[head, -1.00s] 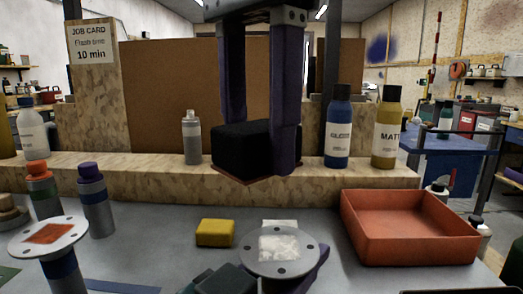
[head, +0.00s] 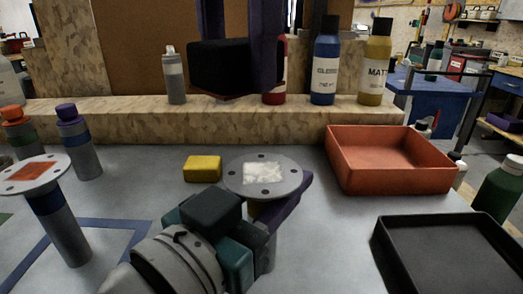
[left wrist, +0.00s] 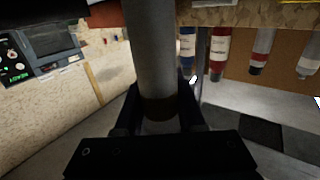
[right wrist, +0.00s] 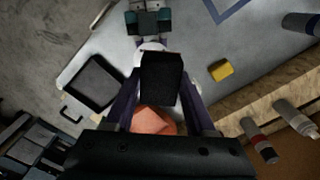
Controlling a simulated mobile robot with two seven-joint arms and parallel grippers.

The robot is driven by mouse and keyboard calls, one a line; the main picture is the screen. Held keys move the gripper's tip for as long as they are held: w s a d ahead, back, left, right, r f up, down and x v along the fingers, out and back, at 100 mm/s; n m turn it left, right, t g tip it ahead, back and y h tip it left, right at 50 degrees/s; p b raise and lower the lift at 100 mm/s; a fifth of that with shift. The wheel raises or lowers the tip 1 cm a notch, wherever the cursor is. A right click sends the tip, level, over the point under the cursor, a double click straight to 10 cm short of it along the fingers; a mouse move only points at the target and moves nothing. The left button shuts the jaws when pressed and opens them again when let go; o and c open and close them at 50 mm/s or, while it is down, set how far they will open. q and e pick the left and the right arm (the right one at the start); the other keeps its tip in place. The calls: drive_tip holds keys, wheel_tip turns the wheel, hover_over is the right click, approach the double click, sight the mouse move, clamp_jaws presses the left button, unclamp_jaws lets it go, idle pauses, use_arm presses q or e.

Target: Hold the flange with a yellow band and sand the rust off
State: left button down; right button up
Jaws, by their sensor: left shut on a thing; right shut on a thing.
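A round grey flange (head: 263,176) with bolt holes and a pale, whitish patch on top is upright at the middle of the bench. My left gripper (head: 272,212) is shut on its pipe, below the disc. The left wrist view shows the pipe (left wrist: 152,50) between the fingers, with a dull brownish-yellow band (left wrist: 158,108). My right gripper (head: 238,78) hangs from above, shut on a black sanding block (head: 225,66). The block is clear of the flange, above and behind it in the head view. The block (right wrist: 161,78) also shows in the right wrist view, partly covering the flange.
A second flange (head: 58,168) with an orange rust patch and blue band stands at left. A yellow block (head: 203,168), an orange tray (head: 345,170) and a black tray (head: 385,245) lie around. Bottles stand on the back ledge (head: 130,121). Bottles at left (head: 85,150) stand near the second flange.

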drive_tip(key=shift+f, duration=0.15)
hover_over(240, 173)
drive_tip(key=shift+f, duration=3)
wheel_tip(240, 173, down, 2)
drive_tip(key=shift+d, duration=0.95)
clamp_jaws()
drive_tip(key=shift+w+d, duration=0.15)
drive_tip(key=shift+d, duration=1)
drive_tip(key=shift+a, duration=1.9)
drive_tip(key=shift+a+r, duration=0.2)
drive_tip(key=shift+r, duration=3.95)
drive_tip(key=shift+s, duration=0.2)
